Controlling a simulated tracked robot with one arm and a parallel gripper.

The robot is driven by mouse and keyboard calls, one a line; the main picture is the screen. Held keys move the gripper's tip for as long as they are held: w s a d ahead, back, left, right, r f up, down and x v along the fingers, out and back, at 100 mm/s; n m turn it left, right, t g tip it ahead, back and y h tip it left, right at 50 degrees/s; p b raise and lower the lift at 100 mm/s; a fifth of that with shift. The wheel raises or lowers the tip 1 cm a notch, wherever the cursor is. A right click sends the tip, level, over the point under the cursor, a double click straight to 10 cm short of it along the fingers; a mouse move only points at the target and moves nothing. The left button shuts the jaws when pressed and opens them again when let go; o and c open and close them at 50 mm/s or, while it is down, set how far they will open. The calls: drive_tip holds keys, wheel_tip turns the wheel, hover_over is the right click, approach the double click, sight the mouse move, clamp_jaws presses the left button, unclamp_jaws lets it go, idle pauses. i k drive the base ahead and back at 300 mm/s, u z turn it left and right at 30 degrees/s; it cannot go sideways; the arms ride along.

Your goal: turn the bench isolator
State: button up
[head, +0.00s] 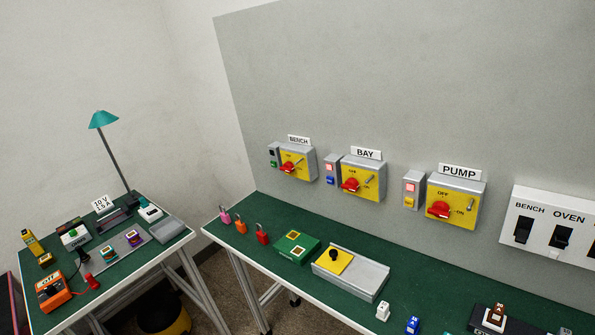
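The bench isolator (298,161) is a grey box with a yellow face and a red rotary handle (289,166), mounted on the grey wall panel under a "BENCH" label (298,140). It is the leftmost of three isolators. Its handle looks tilted, but its exact position is too small to read. A small box with a dark part and a green part (273,156) is fixed at its left side. My gripper does not show in the head view.
The "BAY" isolator (365,179) and "PUMP" isolator (457,202) hang to the right. A second table with a lamp (104,120) stands left, with a gap between.

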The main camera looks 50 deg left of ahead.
sight(288, 166)
drive_tip(key=z, duration=2.5)
drive_tip(key=k, duration=2.35)
drive_tip(key=u, duration=2.35)
drive_tip(key=i, duration=0.15)
drive_tip(key=u, duration=0.3)
